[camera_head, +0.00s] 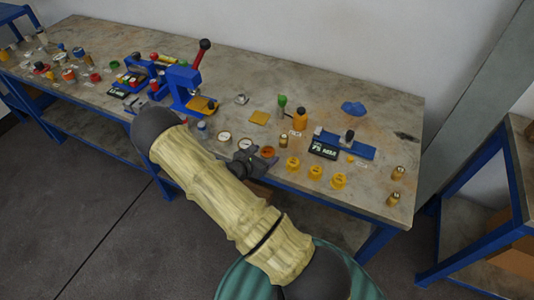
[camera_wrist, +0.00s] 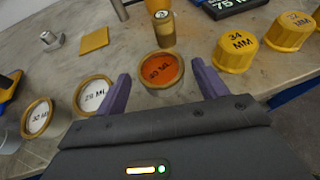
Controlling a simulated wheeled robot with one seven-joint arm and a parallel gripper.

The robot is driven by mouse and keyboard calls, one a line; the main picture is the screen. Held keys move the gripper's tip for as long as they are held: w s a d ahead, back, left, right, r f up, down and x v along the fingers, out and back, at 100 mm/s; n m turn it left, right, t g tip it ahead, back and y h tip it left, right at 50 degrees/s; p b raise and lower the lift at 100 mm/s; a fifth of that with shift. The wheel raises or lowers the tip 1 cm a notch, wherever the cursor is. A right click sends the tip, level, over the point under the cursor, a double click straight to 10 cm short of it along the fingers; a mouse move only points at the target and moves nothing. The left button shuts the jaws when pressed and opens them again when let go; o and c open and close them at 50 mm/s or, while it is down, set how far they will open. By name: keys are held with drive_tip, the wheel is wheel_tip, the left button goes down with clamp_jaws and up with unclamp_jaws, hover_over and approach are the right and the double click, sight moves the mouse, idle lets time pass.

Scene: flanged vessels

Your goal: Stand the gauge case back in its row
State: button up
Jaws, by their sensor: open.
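Several round brass-rimmed cases stand in a line near the table's front edge. One has an orange face with dark lettering (camera_wrist: 161,69) and also shows in the head view (camera_head: 268,152). Two have white faces, one marked 28 ML (camera_wrist: 95,95) and another farther left (camera_wrist: 37,117); they also show in the head view (camera_head: 245,144) (camera_head: 224,137). My gripper (camera_wrist: 160,76) is open, with its purple fingers on either side of the orange-faced case. I cannot tell whether the fingers touch it. In the head view my gripper (camera_head: 262,161) partly hides this spot.
A brass cylinder (camera_wrist: 163,30) stands just behind the orange-faced case. Yellow caps marked MM (camera_wrist: 235,52) stand to the right. A yellow square plate (camera_wrist: 94,40) and a small metal part (camera_wrist: 50,40) lie behind. A blue lever press (camera_head: 188,85) stands left.

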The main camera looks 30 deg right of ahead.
drive_tip(key=v, duration=0.9)
drive_tip(key=shift+s+a+r+b, duration=0.15)
drive_tip(key=shift+a+b, duration=0.05)
drive_tip(key=shift+b, duration=0.25)
drive_tip(key=s+r+m+g+y, duration=0.5)
drive_tip(key=s+r+m+g, duration=0.15)
drive_tip(key=s+m, duration=0.5)
drive_tip(key=s+a+r+m+t+y, duration=0.2)
drive_tip(key=a+r+m+y, duration=0.3)
drive_tip(key=m, duration=0.7)
wheel_tip(320, 180, up, 5)
drive_tip(key=shift+s+f+t+y, duration=0.15)
drive_tip(key=shift+t+y, duration=0.4)
drive_tip(key=shift+y, duration=0.55)
